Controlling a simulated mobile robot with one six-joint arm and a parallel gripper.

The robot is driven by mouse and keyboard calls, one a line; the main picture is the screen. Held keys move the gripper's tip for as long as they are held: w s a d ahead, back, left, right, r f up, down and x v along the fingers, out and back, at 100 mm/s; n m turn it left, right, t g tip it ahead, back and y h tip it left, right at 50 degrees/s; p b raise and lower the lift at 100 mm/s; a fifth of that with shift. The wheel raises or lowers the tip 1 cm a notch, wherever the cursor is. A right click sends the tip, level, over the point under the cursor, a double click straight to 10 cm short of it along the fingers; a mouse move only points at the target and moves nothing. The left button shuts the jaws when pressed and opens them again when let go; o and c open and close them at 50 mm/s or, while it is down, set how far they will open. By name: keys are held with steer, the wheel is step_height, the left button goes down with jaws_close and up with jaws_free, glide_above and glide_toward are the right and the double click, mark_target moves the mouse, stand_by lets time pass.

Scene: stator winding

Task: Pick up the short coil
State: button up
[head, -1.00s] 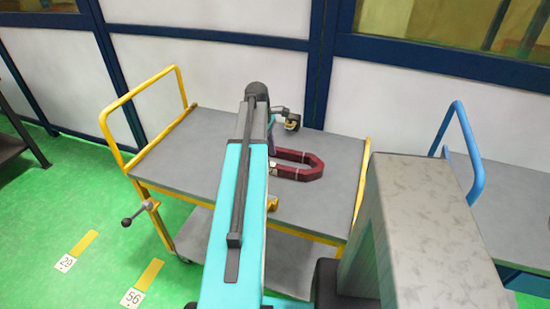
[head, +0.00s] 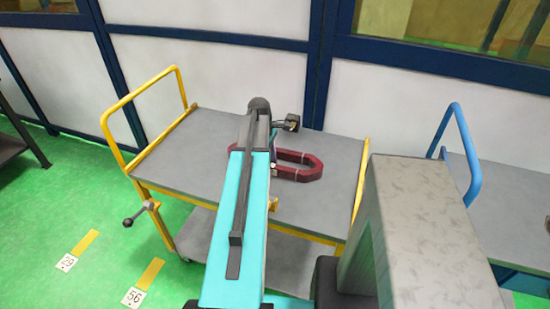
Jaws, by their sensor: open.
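A dark red coil (head: 302,176), a flat elongated loop with pale ties, lies on the grey top of the yellow-framed cart.
The cart's grey top (head: 205,150) is bare left of my arm and right of the coil. A yellow handle (head: 108,128) rises at its left end. A blue-handled cart (head: 515,205) stands at the right. A panelled wall (head: 215,75) is close behind.

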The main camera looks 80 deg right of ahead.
steer(key=shift+f, duration=0.35)
stand_by(0.3)
jaws_close()
